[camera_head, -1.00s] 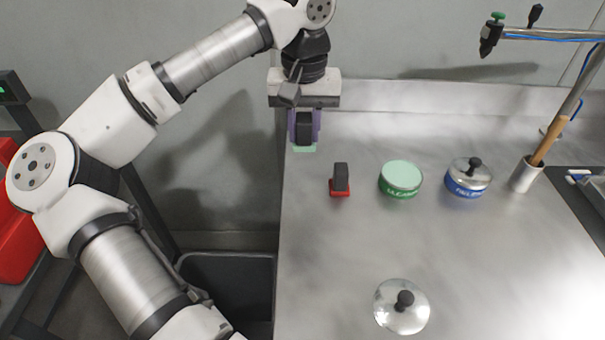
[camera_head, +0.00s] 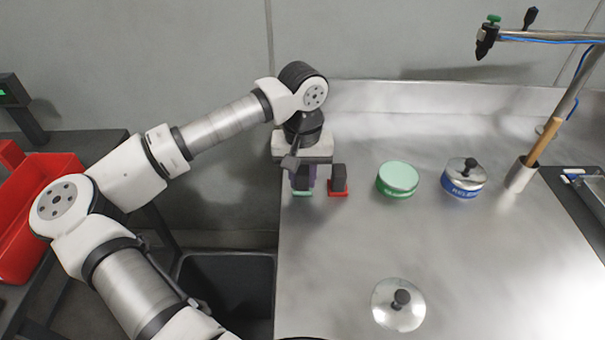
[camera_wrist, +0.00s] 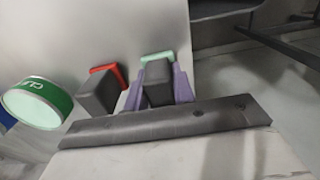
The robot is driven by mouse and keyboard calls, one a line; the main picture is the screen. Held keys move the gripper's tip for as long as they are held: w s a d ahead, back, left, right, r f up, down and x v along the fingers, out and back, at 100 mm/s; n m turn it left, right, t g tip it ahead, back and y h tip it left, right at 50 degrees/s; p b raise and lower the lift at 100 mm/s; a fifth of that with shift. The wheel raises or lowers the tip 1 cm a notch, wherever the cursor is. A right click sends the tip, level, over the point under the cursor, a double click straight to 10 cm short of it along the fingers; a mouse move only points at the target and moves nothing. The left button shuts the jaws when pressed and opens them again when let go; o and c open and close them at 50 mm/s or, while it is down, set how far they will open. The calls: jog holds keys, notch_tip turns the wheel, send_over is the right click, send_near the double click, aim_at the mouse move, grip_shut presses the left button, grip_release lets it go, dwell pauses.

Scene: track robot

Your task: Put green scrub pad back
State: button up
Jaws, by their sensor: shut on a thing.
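The green scrub pad (camera_head: 302,194) has a dark block handle and a pale green sole. My gripper (camera_head: 304,180), with purple fingers, is shut on the handle at the counter's left edge. In the wrist view the fingers (camera_wrist: 158,88) sit on both sides of the dark handle, and the pale green sole (camera_wrist: 158,56) shows beyond it. The pad is low, close to the counter; I cannot tell whether it touches. A red scrub pad (camera_head: 338,193) with a dark handle stands just right of it, and in the wrist view (camera_wrist: 120,74) there is a small gap.
A green tub (camera_head: 397,192) with a pale green top stands right of the pads. A blue tub (camera_head: 464,190) has a metal lid. A loose metal lid (camera_head: 399,314) lies at the front. A holder (camera_head: 522,174) with a wooden handle stands far right. The middle counter is clear.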

aim_at(302, 169)
jog(key=shift+f+b, duration=0.25)
jog(key=shift+b, duration=0.05)
jog(key=o, duration=0.9)
jog(key=shift+r, duration=0.1)
jog(key=shift+r, duration=0.1)
notch_tip(302, 169, up, 12)
jog(key=shift+r+b, duration=0.1)
jog(key=shift+b, duration=0.25)
